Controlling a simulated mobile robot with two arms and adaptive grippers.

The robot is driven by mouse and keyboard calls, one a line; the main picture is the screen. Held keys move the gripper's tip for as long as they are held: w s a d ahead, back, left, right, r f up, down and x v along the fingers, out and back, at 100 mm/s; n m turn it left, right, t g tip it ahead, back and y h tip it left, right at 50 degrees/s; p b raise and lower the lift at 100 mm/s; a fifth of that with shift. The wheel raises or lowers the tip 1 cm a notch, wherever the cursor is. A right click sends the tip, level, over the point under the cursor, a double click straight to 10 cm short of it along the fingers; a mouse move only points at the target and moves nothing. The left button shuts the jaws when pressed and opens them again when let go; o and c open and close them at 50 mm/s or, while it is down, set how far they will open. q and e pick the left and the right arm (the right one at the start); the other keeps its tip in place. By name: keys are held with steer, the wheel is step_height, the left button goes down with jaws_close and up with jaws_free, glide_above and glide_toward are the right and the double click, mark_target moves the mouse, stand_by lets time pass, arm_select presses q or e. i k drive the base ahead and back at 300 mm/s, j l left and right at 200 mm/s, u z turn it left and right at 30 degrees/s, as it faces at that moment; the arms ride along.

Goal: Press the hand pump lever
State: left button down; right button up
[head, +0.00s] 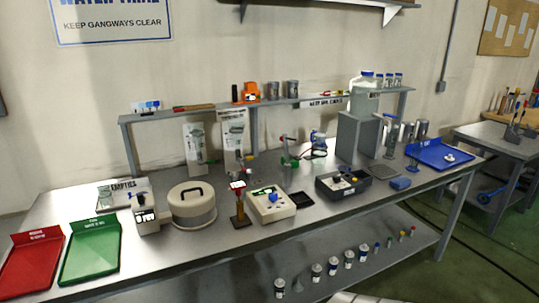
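I cannot make out for certain which thing is the hand pump or its lever. A small upright device with a red-edged top and a dark base (240,206) stands near the front middle of the bench. Beside it is a cream box with a blue knob (271,203). A dark grey box with small fittings on top (344,184) stands further right. A small green and red device (289,155) stands behind them. Neither of my grippers shows in the head view, and nothing is touching these things.
A red tray (30,263) and a green tray (90,249) lie at the bench's left end. A round lidded pot (192,206) stands left of the middle. A large bottle sits on a grey block (357,134). A blue tray (438,156) lies at right. A raised shelf (190,112) runs behind.

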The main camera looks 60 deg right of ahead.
mark_target(298, 157)
steer(key=z, duration=2.15)
steer(key=j+z, duration=0.15)
steer(key=z, duration=0.15)
steer(key=i+j+z, duration=0.1)
steer(key=z, duration=0.15)
